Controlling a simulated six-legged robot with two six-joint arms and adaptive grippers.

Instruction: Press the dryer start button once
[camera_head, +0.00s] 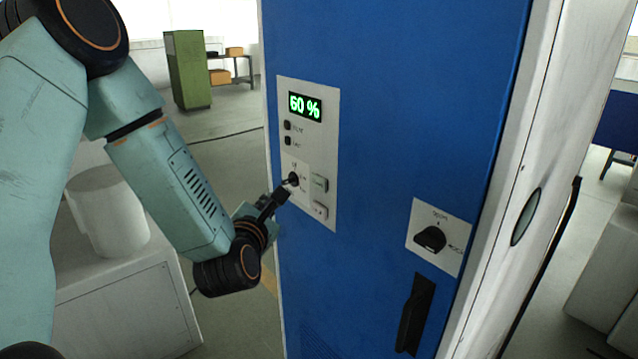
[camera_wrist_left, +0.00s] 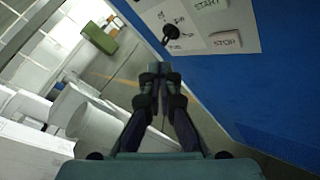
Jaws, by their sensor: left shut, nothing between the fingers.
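The dryer's blue front (camera_head: 400,110) carries a white control panel (camera_head: 328,155) with a lit display reading 60 %. The start button (camera_head: 319,183) is a pale key on the panel's right side; in the left wrist view its START label (camera_wrist_left: 207,4) shows at the top edge. The stop button (camera_head: 320,209) lies below it, labelled STOP in the left wrist view (camera_wrist_left: 226,41). My left gripper (camera_head: 284,193) is shut and empty, just left of and below the start button. In the left wrist view its fingertips (camera_wrist_left: 160,70) point at the panel's lower left side, apart from the buttons.
A small black knob (camera_wrist_left: 172,32) sits on the panel left of the buttons, close to my fingertips. A larger rotary switch (camera_head: 430,238) and a black handle (camera_head: 415,315) are lower right. A green cabinet (camera_head: 187,70) stands behind on open floor.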

